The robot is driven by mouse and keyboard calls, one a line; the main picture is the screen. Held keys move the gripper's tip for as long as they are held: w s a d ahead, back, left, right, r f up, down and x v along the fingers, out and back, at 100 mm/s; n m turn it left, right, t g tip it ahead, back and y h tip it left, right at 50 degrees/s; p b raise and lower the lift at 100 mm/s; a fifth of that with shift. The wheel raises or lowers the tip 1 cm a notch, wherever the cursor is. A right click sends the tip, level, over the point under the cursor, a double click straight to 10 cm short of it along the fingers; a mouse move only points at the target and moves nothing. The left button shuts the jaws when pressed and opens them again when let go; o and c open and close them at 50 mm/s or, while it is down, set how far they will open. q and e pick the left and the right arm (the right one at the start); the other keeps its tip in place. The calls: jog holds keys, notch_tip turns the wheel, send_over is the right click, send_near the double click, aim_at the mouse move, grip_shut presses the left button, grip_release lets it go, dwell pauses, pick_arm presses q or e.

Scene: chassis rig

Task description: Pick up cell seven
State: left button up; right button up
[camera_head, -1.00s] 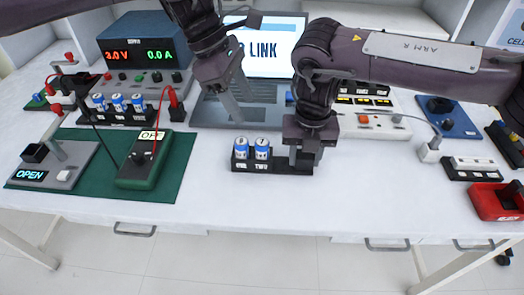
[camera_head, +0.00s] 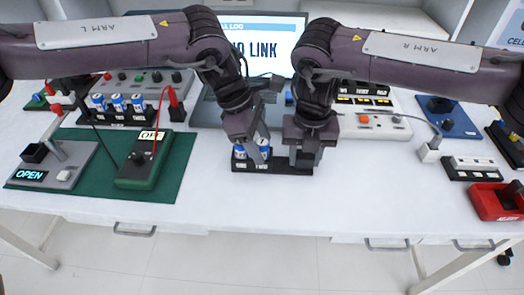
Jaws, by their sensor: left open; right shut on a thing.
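A small black rack (camera_head: 276,170) stands near the middle of the table's front. Two blue-and-white cells stand upright in its left part, a left cell (camera_head: 238,152) and a right cell (camera_head: 265,153). Their top markings are covered now; the earlier view shows numbers too small to read surely. My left gripper (camera_head: 253,158) is open, pointing down at these cells, its fingers partly covering them. I cannot tell which cell lies between the fingers. My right gripper (camera_head: 304,160) is shut at the rack's right end; what it grips is hidden by its fingers.
Several cells stand in another black rack (camera_head: 119,122) before the power supply. A green meter (camera_head: 145,160) on a green mat and an OPEN-labelled fixture (camera_head: 55,175) are at left. A red tray (camera_head: 495,203) is at right. The front table strip is clear.

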aim_at(260, 141)
pick_arm(q)
jog(key=c, duration=1.1)
jog(key=shift+r, duration=0.1)
jog(key=shift+r, duration=8.95)
pick_arm(e)
jog(key=shift+f, duration=0.1)
jog(key=o, duration=1.1)
notch_tip(260, 141, up, 12)
jog(key=shift+r, duration=0.1)
